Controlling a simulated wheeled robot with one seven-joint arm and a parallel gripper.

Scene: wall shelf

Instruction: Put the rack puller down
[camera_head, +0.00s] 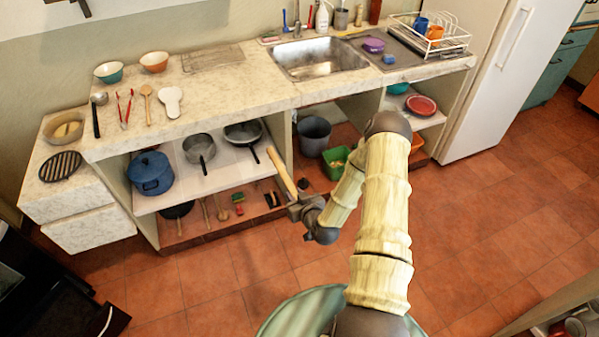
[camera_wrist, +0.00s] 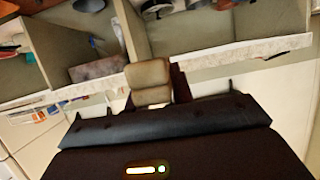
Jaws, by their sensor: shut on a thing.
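The rack puller (camera_head: 282,175) looks like a pale wooden stick. It is held in the air in front of the counter's lower shelves, tilted up and to the left from my gripper (camera_head: 302,204). In the wrist view a tan block-like end of it (camera_wrist: 148,75) shows between the jaws of my gripper (camera_wrist: 152,98). My gripper is shut on it. The jaws hide the part that they hold. In the picture its far end overlaps the opening beneath the counter.
The marble counter (camera_head: 225,85) carries bowls, utensils and a sink (camera_head: 318,62). Below, the shelf (camera_head: 215,172) holds a blue pot (camera_head: 151,173) and pans. A grey bucket (camera_head: 314,135) and green bin (camera_head: 336,162) stand beneath.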

